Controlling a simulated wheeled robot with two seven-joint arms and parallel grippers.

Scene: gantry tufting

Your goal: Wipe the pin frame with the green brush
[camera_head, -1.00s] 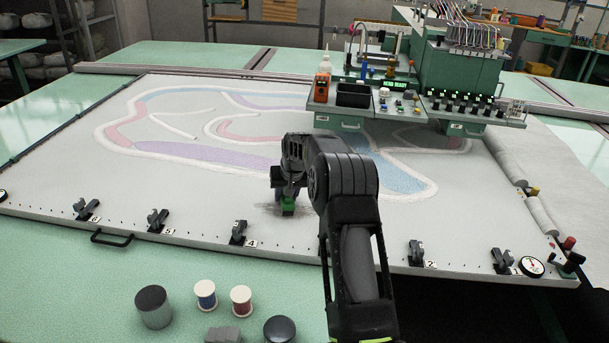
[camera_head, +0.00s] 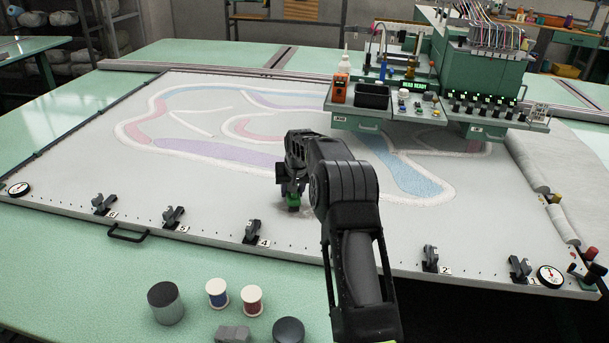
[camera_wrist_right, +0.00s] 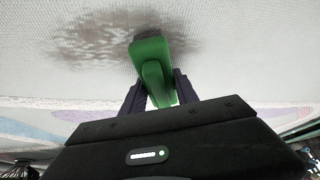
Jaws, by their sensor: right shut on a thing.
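The green brush (camera_head: 293,201) is upright in my right gripper (camera_head: 291,190), with its head down at the white cloth of the pin frame. In the right wrist view the green brush (camera_wrist_right: 152,70) sits between the two dark fingers of my right gripper (camera_wrist_right: 160,92), which are shut on it. A grey-brown dirty patch (camera_wrist_right: 100,38) shows on the cloth beside and beyond the brush. The pin frame (camera_head: 90,165) spans the table, its cloth bearing a pink, blue and purple tufted outline. My left gripper is not in view.
Numbered clamps (camera_head: 252,232) line the frame's front rail, with a dial gauge (camera_head: 549,276) at its right end. The green tufting machine (camera_head: 480,80) stands over the back right. Thread spools (camera_head: 217,293) and dark cylinders (camera_head: 166,303) stand in front. The cloth's left side is clear.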

